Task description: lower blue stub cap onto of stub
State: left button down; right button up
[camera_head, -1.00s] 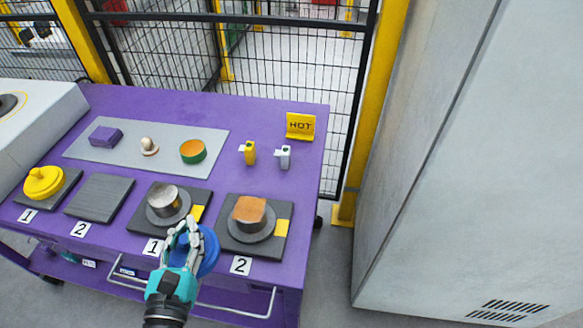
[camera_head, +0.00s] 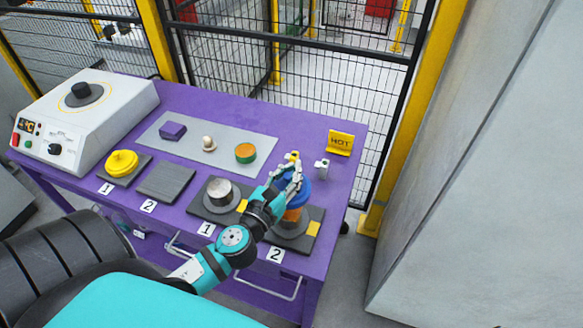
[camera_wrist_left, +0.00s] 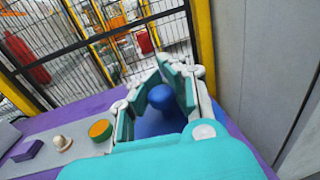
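My left gripper (camera_head: 288,178) is shut on the knob of the blue cap (camera_head: 301,195). In the left wrist view the blue knob (camera_wrist_left: 161,97) sits between the two finger pads, with the blue disc below it. The cap is over the copper-coloured stub (camera_head: 292,215) on the dark plate labelled 2 (camera_head: 316,222). The stub's side shows under the cap; I cannot tell whether the cap touches its top. A bare silver stub (camera_head: 220,189) stands to the left, on the dark plate labelled 1. My right gripper is in neither view.
A yellow lid (camera_head: 121,162) sits at the left; beside it is an empty dark plate (camera_head: 166,181). The grey mat (camera_head: 226,151) holds small parts. A yellow HOT sign (camera_head: 340,143) and two small tags stand behind the stub. A wire fence backs the purple table.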

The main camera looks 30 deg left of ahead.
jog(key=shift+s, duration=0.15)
pick_arm(q)
jog(key=shift+s+r, duration=0.1)
jog(key=shift+f+b, duration=0.65)
jog(key=shift+f, duration=0.2)
notch_tip(320, 180, down, 4)
jog(key=b, duration=0.3)
jog(key=shift+f+b, duration=0.1)
jog(key=shift+b, duration=0.3)
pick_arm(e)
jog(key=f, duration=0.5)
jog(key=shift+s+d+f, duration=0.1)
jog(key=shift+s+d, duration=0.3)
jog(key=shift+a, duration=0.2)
pick_arm(q)
jog(key=shift+p, duration=0.3)
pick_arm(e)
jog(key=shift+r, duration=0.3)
pick_arm(q)
jog(key=shift+f, duration=0.15)
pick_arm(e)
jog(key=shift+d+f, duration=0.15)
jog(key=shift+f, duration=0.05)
